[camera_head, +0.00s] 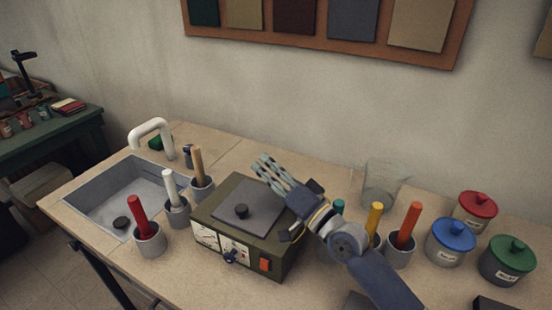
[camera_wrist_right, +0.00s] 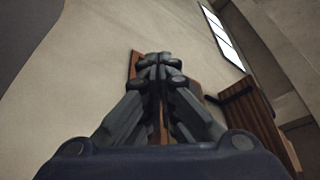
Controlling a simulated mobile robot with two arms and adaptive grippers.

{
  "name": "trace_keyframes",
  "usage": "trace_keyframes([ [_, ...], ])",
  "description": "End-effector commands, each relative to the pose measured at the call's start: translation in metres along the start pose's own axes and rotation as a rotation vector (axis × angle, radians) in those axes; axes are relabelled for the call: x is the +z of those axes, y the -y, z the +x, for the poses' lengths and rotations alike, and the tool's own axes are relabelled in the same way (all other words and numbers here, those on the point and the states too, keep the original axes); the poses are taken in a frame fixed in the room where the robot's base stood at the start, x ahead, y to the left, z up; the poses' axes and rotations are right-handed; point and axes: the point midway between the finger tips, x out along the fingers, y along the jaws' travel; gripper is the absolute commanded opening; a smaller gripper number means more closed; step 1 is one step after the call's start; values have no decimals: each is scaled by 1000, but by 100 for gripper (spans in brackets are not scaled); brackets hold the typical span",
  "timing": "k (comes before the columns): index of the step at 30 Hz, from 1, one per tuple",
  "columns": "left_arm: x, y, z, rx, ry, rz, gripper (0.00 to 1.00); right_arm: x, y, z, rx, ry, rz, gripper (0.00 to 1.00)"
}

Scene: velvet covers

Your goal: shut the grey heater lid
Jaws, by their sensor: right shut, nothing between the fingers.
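The heater is an olive box (camera_head: 205,211) with dials and an orange switch on its front, standing on the counter. Its grey lid (camera_head: 262,208) with a black knob (camera_head: 241,211) looks flat on the box top. A small gap under it cannot be ruled out. My right gripper (camera_head: 263,164) is over the back right of the heater, its fingers pointing up and left, shut and empty. Its closed fingers (camera_wrist_right: 155,62) also show in the right wrist view, where the heater is not seen. My right wrist hides the lid's right corner. My left gripper is not in view.
Cups with coloured sticks, such as the red one (camera_head: 149,240), stand left of the heater by the sink (camera_head: 90,207). A glass beaker (camera_head: 383,183), more stick cups (camera_head: 400,250) and red, blue (camera_head: 450,242) and green lidded jars stand to the right.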

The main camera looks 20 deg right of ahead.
Motion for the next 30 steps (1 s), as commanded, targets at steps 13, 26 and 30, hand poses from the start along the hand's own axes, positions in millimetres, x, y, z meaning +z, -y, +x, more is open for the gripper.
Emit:
trace_keyframes([
  [13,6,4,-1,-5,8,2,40,43,0,-18,2,2,4,0],
  [26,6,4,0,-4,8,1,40,54,-2,-22,2,1,3,0],
  [30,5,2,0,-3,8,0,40,54,-2,-22,2,1,3,0],
])
